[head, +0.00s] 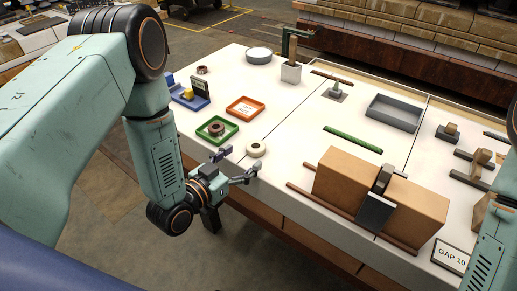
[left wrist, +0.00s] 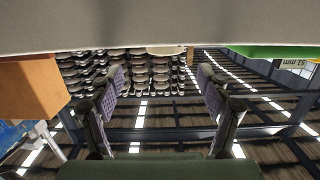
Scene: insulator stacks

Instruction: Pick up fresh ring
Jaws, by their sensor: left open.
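A brown ring (head: 217,129) lies in a green tray (head: 203,137) near the table's left edge. A cream ring (head: 256,149) lies on the bare white tabletop to the right of that tray. A smaller brown ring (head: 202,70) lies farther back. I cannot tell by any label which ring is the fresh one. My left gripper (head: 238,164) is open and empty at the table's near left edge, just in front of the cream ring and green tray. Its spread fingers (left wrist: 160,88) show in the left wrist view, with no ring between them. My right gripper is out of view.
A large cardboard-brown block (head: 340,185), a green strip (head: 353,140) and a grey tray (head: 393,113) occupy the right side. Bare tabletop lies between.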

